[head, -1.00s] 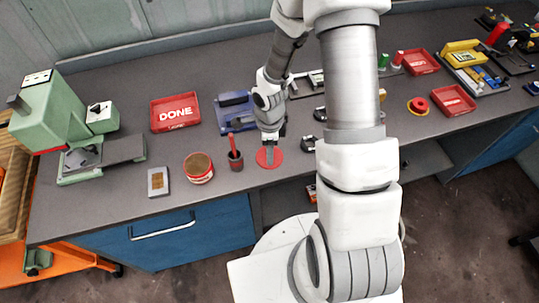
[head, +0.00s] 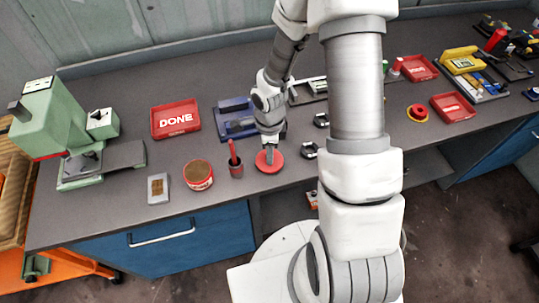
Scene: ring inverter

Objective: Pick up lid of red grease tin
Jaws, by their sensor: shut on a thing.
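The red grease tin (head: 198,177) stands open on the bench, with brown grease showing inside and a pale label on its side. Its lid, a flat red disc (head: 264,164), is to the right of the tin near the bench's front edge. My gripper (head: 270,153) points down onto the lid and is shut on it. The fingertips are small here and partly hidden by the wrist. I cannot tell whether the lid is clear of the bench top.
A small dark red pot with a red-handled brush (head: 235,163) stands between tin and lid. A grey box (head: 158,188) lies left of the tin. The red DONE tray (head: 175,118) and a blue device (head: 236,117) are behind. A green machine (head: 60,120) stands far left.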

